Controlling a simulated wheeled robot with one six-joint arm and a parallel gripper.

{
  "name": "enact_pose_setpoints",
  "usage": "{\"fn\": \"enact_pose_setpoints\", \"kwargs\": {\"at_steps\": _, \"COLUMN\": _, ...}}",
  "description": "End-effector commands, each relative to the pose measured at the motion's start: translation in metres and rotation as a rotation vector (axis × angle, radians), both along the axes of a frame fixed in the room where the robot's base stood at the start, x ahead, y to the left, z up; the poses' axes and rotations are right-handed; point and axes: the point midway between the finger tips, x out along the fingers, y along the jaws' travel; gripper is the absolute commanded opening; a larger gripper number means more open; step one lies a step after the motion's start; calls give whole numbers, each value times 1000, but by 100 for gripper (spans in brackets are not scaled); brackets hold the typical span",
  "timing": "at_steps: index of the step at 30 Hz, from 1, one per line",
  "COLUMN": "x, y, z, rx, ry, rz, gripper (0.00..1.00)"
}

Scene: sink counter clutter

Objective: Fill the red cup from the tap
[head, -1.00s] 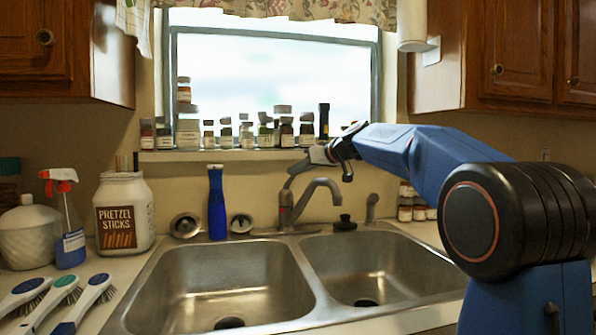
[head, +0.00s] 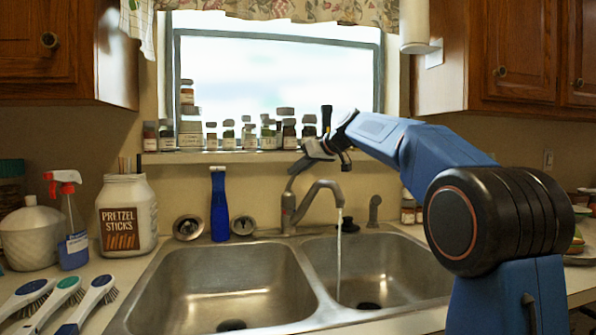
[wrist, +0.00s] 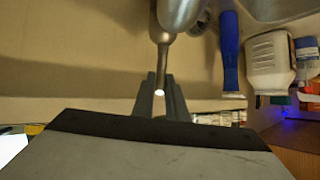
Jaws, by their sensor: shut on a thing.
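The tap (head: 289,212) stands behind the double sink with its spout over the right basin. A stream of water (head: 339,255) runs from the spout into that basin. My gripper (head: 308,160) is at the tap's lever handle (head: 294,182), above the tap body. In the wrist view my gripper's two fingers (wrist: 161,95) are shut on the lever handle (wrist: 162,62), one on each side. I see no red cup in either view, and none stands under the stream.
The left basin (head: 215,285) is empty. A blue bottle (head: 219,215), a pretzel jar (head: 127,220), a spray bottle (head: 73,240) and brushes (head: 60,300) stand or lie on the left. Small jars (head: 249,135) line the windowsill. My arm spans the right side.

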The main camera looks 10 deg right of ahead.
Motion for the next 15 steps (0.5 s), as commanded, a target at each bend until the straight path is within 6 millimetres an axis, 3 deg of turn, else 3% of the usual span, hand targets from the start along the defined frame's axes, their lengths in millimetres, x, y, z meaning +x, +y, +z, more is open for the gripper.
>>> {"fn": "enact_pose_setpoints", "kwargs": {"at_steps": 1, "x": 0, "y": 0, "z": -1, "rx": -1, "ry": 1, "rz": 0, "gripper": 15}}
{"fn": "enact_pose_setpoints", "kwargs": {"at_steps": 3, "x": 0, "y": 0, "z": 0, "rx": -1, "ry": 1, "rz": 0, "gripper": 31}}
{"fn": "enact_pose_setpoints", "kwargs": {"at_steps": 15, "x": -4, "y": -3, "z": 3, "rx": 0, "ry": -1, "rz": -1, "gripper": 31}}
